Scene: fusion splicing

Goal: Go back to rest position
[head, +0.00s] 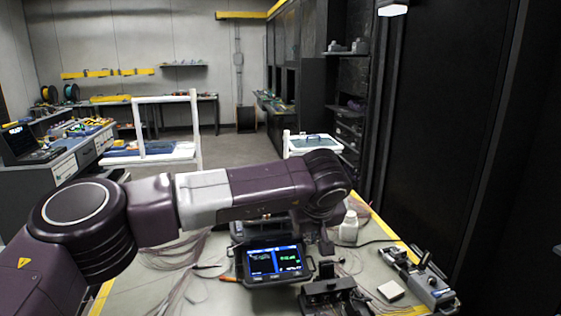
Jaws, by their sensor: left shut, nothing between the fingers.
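My left arm comes in from the left and reaches across the workbench (150,285). Its wrist bends down at the right end, and my left gripper (326,246) points downward there. The gripper is small in the picture and looks shut and empty. It is just right of the splicer's lit screen (274,262), above the bench. My arm hides part of the bench behind it. My right gripper does not show.
A white bottle (349,228) stands right of my wrist. A black fixture (333,296), a small white block (391,291) and a grey tool (430,288) lie at the front right. Loose fibres spread over the bench. A dark cabinet wall (445,130) rises on the right.

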